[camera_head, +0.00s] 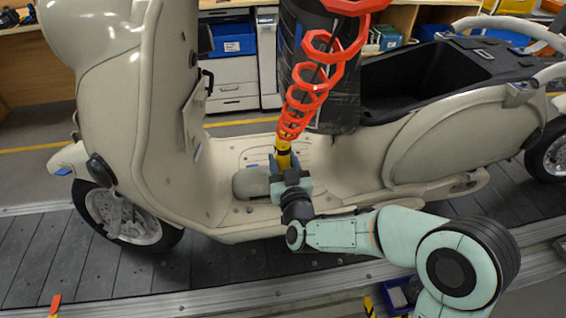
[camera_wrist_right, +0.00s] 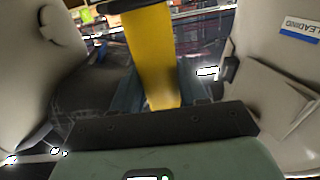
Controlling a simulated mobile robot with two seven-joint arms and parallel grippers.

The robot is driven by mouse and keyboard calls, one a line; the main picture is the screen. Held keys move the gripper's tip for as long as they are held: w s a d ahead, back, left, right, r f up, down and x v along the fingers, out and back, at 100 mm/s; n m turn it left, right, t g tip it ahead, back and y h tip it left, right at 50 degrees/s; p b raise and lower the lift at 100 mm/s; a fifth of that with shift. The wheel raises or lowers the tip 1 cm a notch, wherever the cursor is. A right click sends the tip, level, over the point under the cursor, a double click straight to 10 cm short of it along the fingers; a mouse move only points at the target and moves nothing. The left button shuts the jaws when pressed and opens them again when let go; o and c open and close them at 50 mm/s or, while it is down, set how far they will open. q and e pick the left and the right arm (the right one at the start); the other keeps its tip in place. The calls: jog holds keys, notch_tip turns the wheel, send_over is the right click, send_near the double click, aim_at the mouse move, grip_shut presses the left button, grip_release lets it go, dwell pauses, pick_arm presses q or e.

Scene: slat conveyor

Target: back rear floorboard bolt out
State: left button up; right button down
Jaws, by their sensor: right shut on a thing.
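A cream scooter (camera_head: 440,140) stands across the head view, its front wheel (camera_head: 125,218) at the left. Its floorboard (camera_head: 228,160) lies between leg shield and seat. A small dark spot, perhaps a bolt head (camera_head: 249,210), shows near the floorboard's near edge; the rear bolts cannot be made out. My right gripper (camera_head: 284,166) is above the floorboard, shut on a yellow and black tool (camera_head: 283,145) under a red coiled hose (camera_head: 308,85). The right wrist view shows the yellow tool (camera_wrist_right: 152,55) between the fingers (camera_wrist_right: 155,92). The tool's working tip is hidden. My left gripper is out of view.
The scooter stands on a dark slat conveyor (camera_head: 60,255) with a metal rail (camera_head: 190,303) along its near side. A large black cylinder (camera_head: 335,110) is close behind the hose. The open seat compartment (camera_head: 420,85) is at the right. A blue bin (camera_head: 398,298) sits low in front.

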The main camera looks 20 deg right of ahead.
jog(key=shift+f, duration=0.65)
jog(key=shift+r+p, duration=0.35)
jog(key=shift+r, duration=0.15)
jog(key=shift+r, duration=0.3)
jog(key=shift+w+b, duration=0.1)
jog(key=shift+b, duration=0.45)
dwell(0.8)
